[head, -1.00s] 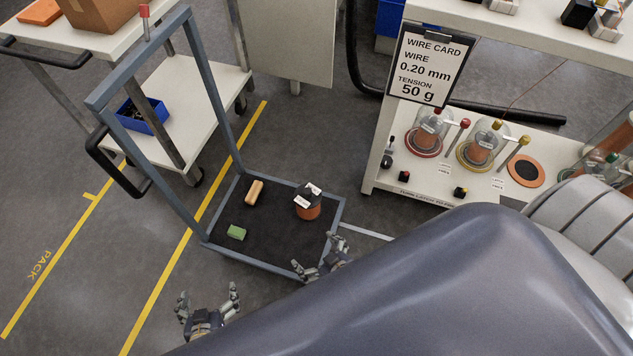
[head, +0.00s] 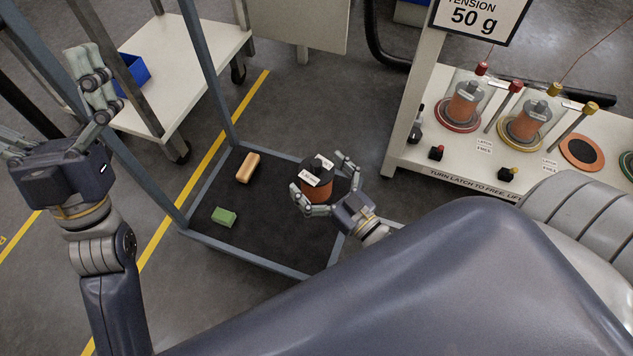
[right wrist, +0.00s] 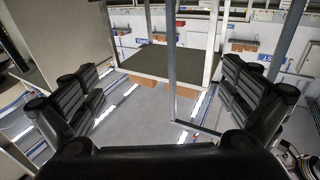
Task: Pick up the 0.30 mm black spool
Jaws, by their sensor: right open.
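The spool (head: 318,186) has a black top, white labels too small to read and a copper-coloured side. It appears upright on the dark cart deck (head: 262,235). My right gripper (head: 324,181) is open, with its fingers to the left and right of the spool in the head view. I cannot tell whether they touch it. In the right wrist view the open gripper (right wrist: 160,97) shows no spool between its fingers. My left gripper (head: 55,108) is open and empty at the left, partly cut off by the picture edge.
A tan block (head: 248,167) and a green block (head: 223,217) lie on the same deck. The cart's upright frame (head: 205,75) rises at its left. A white trolley (head: 195,75) holds a blue bin (head: 133,75).

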